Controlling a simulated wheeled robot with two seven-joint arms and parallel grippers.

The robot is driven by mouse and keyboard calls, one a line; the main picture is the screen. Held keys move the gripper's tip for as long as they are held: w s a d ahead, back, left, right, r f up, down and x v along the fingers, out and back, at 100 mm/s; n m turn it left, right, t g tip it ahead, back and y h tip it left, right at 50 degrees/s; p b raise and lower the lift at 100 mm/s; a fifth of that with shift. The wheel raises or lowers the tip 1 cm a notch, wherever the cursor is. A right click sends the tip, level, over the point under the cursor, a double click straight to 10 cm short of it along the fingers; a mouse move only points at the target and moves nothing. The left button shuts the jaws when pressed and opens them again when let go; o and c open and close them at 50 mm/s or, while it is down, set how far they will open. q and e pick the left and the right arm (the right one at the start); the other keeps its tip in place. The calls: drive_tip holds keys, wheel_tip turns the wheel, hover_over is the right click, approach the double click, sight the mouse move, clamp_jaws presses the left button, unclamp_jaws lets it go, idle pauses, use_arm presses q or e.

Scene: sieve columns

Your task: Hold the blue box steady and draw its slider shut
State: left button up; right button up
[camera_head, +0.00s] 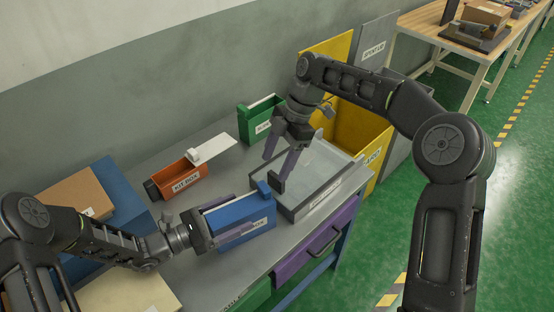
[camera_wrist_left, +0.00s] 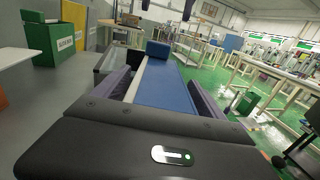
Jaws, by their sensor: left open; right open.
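The blue box (camera_head: 246,222) stands on the grey workbench, with a white label on its front. An upright blue block (camera_head: 263,188) is at its far right end, and a pale strip runs along its top. I cannot tell how far the slider is out. My left gripper (camera_head: 222,218) is open at the box's left end. In the left wrist view its purple fingers (camera_wrist_left: 160,92) lie on either side of the blue box (camera_wrist_left: 164,82); contact is unclear. My right gripper (camera_head: 274,172) is open and empty above the grey tray, back from the blue block.
The grey tray (camera_head: 296,212) stands right behind the blue box. An orange kit box (camera_head: 182,185) with a white slider sticking out is at the back left, and a green box (camera_head: 262,132) is farther back.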

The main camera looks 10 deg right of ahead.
use_arm(q)
drive_tip(key=shift+a, duration=0.1)
drive_tip(key=v, duration=1.2)
